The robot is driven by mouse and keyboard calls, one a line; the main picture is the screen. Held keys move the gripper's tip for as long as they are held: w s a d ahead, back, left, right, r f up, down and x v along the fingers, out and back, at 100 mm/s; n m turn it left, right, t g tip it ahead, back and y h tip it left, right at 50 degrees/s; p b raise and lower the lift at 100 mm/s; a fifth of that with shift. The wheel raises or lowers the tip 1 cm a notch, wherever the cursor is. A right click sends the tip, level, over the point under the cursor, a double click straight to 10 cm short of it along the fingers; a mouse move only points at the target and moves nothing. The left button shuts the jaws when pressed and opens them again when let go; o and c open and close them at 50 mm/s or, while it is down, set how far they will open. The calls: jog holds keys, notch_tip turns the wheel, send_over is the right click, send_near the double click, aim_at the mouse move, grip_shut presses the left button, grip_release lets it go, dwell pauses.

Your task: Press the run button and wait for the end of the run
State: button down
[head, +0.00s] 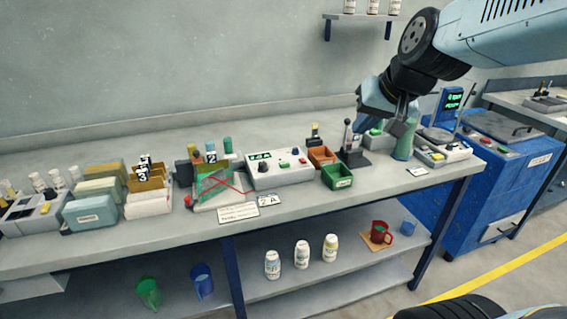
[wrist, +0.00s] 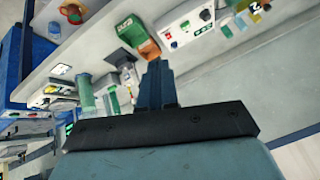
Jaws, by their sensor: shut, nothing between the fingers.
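A white box with a green display (head: 280,168) and coloured buttons stands at the middle of the bench; it also shows at the top of the wrist view (wrist: 192,22). A low white device (head: 442,150) with small coloured buttons is at the bench's right end. A blue machine (head: 500,165) with a green-lit screen (head: 453,100) stands beyond it. I cannot read which button is the run button. My gripper (head: 405,122) is above the bench's right part, near a green bottle (head: 404,146). Its fingers (wrist: 155,84) are together and empty in the wrist view.
A green bin (head: 337,176) and an orange bin (head: 321,156) sit left of a dark stand (head: 354,156). Sponges, a numbered rack (head: 150,182) and a green panel (head: 214,184) fill the left. Bottles and cups are on the lower shelf (head: 350,278). The bench's front strip is mostly clear.

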jog(key=w+a+f+m, duration=0.1)
jog(key=w+a+f, duration=0.2)
jog(key=w+a, duration=0.2)
jog(key=w+a+f+m+t, duration=0.1)
jog(key=w+a+f, duration=0.3)
jog(key=w, duration=0.5)
jog(key=w+a+f+m, duration=0.2)
jog(key=w+a+f, duration=0.1)
jog(key=w+a, duration=0.3)
jog(key=shift+w+f+t+y, duration=0.2)
jog(key=shift+w+t+y, duration=0.1)
jog(key=shift+w+t, duration=0.15)
jog(key=shift+a, duration=0.1)
